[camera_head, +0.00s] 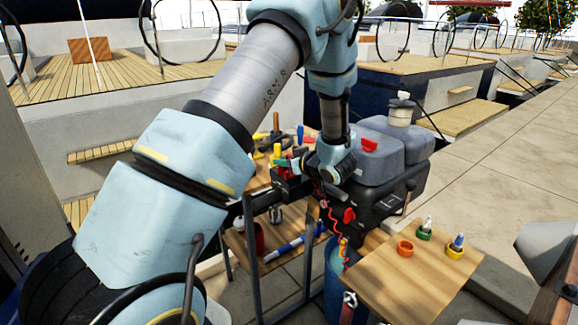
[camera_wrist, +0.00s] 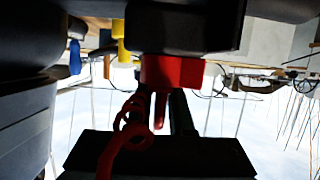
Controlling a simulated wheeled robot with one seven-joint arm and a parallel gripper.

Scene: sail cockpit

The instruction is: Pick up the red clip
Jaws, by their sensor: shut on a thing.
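The red clip (camera_wrist: 178,72) is large in the wrist view, a red block with a narrow red tongue and a coiled red cord (camera_wrist: 122,140) beside it. My gripper (camera_wrist: 168,100) is shut on the clip, its dark jaws above and below it. In the head view my gripper (camera_head: 290,180) is at the left side of the dark box, above the small table. There the clip is largely hidden by the jaws and wrist. A red coiled cord (camera_head: 324,205) hangs below the wrist, in front of the box.
A dark box (camera_head: 392,200) with grey canisters (camera_head: 397,140) stands close to my wrist on the right. Yellow and blue handles stand behind my gripper. A wooden board (camera_head: 405,285) at the front right holds orange, green and yellow rings.

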